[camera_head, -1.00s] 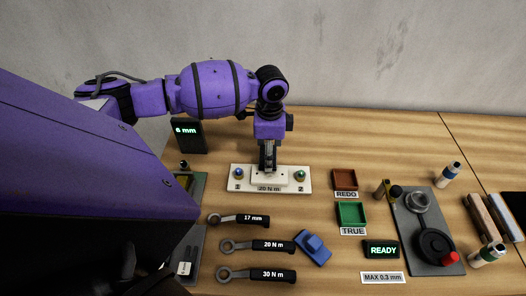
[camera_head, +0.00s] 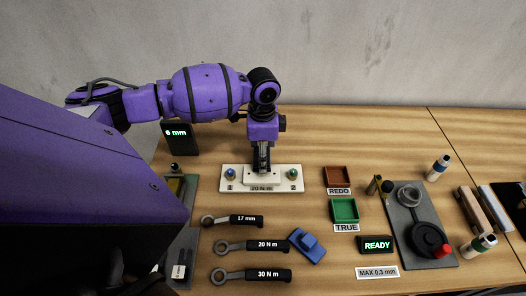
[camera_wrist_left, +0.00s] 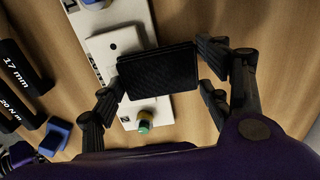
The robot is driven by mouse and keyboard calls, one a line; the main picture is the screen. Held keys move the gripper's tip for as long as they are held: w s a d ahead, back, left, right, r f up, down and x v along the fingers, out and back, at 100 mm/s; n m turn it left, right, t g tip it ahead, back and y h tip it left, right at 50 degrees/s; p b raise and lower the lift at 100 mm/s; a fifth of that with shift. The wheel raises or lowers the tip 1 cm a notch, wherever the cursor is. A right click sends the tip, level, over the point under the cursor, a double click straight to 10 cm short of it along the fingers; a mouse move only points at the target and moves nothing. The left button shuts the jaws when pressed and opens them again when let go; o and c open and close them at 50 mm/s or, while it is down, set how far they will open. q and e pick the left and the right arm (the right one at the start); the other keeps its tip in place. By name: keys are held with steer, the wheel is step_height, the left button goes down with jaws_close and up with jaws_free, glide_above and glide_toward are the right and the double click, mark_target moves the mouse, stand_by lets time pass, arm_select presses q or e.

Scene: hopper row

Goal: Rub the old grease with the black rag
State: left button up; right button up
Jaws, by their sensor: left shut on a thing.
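My left gripper (camera_head: 262,168) points down over the white plate (camera_head: 240,184) marked 20 N m. In the left wrist view its fingers (camera_wrist_left: 158,95) are shut on the black rag (camera_wrist_left: 158,70), a flat dark textured pad. The rag is over the plate, beside the raised white block (camera_wrist_left: 108,46) with a dark hole; I cannot tell whether it touches. A blue-topped bolt (camera_head: 231,173) and a green-topped bolt (camera_head: 293,174) stand at the plate's ends. I cannot make out any old grease; the rag and fingers hide part of the plate. My right gripper is not in view.
Wrenches marked 17 mm (camera_head: 240,219), 20 N m (camera_head: 258,246) and 30 N m (camera_head: 255,275) lie in front, beside a blue block (camera_head: 307,245).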

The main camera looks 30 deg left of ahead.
arm_select(q)
steer(key=shift+f, duration=0.2)
steer(key=shift+d, duration=0.1)
steer(key=shift+w+d+f, duration=0.1)
steer(key=shift+w+d, duration=0.25)
steer(key=shift+d, duration=0.3)
steer(key=shift+w+d+f, duration=0.1)
steer(key=shift+w+d, duration=0.25)
steer(key=shift+d, duration=0.25)
steer(key=shift+r, duration=0.85)
steer(key=s+a, duration=0.2)
steer(key=a, duration=0.1)
steer(key=s+a, duration=0.1)
steer(key=a, duration=0.1)
steer(key=shift+a, duration=0.15)
